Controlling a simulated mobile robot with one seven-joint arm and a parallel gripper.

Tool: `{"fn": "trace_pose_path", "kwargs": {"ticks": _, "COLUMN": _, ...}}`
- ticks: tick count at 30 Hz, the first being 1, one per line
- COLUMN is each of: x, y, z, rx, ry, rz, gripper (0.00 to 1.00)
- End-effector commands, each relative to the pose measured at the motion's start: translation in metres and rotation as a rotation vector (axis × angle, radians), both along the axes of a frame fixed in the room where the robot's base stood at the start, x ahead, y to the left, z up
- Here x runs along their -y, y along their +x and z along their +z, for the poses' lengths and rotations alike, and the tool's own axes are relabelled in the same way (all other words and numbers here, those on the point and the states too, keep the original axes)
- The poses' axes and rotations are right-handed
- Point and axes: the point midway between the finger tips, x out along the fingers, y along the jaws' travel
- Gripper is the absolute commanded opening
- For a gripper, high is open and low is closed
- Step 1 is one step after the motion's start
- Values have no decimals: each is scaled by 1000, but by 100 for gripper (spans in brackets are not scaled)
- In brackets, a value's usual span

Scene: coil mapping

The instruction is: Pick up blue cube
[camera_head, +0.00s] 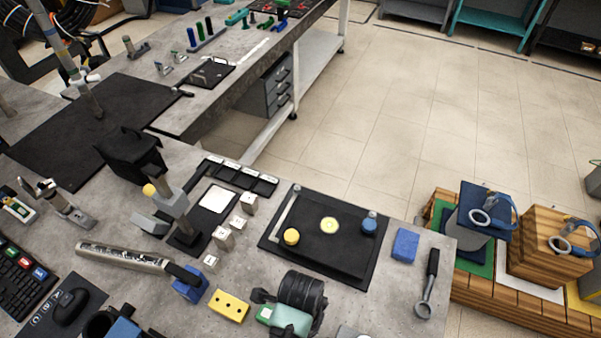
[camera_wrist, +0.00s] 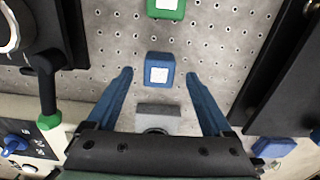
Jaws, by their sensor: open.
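In the wrist view a small blue cube (camera_wrist: 159,81) with a white square on its top sits on a perforated grey surface. My gripper (camera_wrist: 160,72) has its two blue fingers spread, one on each side of the cube in the picture. A gap shows between the cube and each finger, and nothing is held. I cannot tell how far the fingertips are above the surface. My gripper is not seen in the head view. A blue block (camera_head: 405,245) lies on the workbench there; I cannot tell whether it is the same cube.
In the wrist view a green cube (camera_wrist: 166,13) lies beyond the blue one and a grey block (camera_wrist: 158,109) lies nearer my palm. Dark panels flank the surface. In the head view the workbench is crowded, with a black tray (camera_head: 325,268); the tiled floor (camera_head: 390,130) is open.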

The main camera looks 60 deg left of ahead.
Motion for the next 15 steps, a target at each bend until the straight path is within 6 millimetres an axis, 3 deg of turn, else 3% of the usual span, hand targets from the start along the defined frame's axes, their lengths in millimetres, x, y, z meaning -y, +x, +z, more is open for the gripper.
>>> {"fn": "trace_pose_path", "kwargs": {"ticks": 6, "x": 1, "y": -2, "z": -25, "rx": -1, "ry": -1, "rz": 1, "gripper": 85}}
{"fn": "trace_pose_path", "kwargs": {"ticks": 14, "x": 1, "y": -1, "z": -28, "rx": 1, "ry": 1, "rz": 0, "gripper": 85}}
{"fn": "trace_pose_path", "kwargs": {"ticks": 15, "x": 1, "y": -1, "z": -28, "rx": 1, "ry": 1, "rz": 0, "gripper": 81}}
